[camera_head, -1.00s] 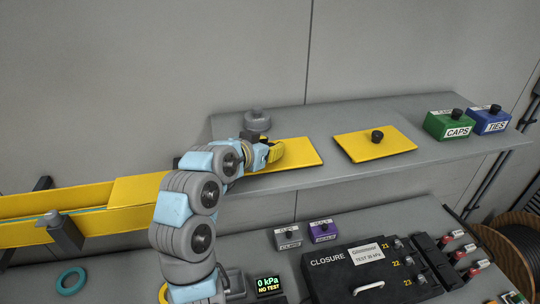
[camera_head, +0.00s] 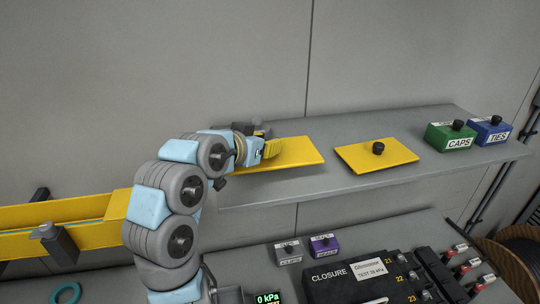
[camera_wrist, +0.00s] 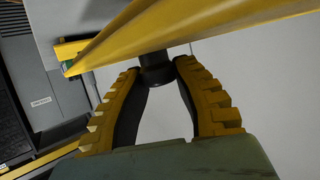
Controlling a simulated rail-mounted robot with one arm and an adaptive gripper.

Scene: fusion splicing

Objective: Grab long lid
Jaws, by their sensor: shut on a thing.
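The long lid (camera_head: 295,152) is a long, flat yellow plate over the left part of the grey shelf. My arm hides its left part in the head view. In the wrist view the lid (camera_wrist: 215,30) runs slantwise across the top, with a dark knob (camera_wrist: 157,68) on the side facing the gripper. My gripper (camera_wrist: 155,74) is shut on this knob, one finger on each side. In the head view my gripper (camera_head: 268,149) is at the lid's left visible part. The lid seems raised a little above the shelf.
A shorter yellow lid (camera_head: 365,160) with a black knob lies to the right on the shelf (camera_head: 420,185). Green CAPS (camera_head: 450,136) and blue TIES (camera_head: 490,131) boxes stand beyond it. A yellow trough (camera_head: 70,213) is at left. The CLOSURE box (camera_head: 330,290) stands below.

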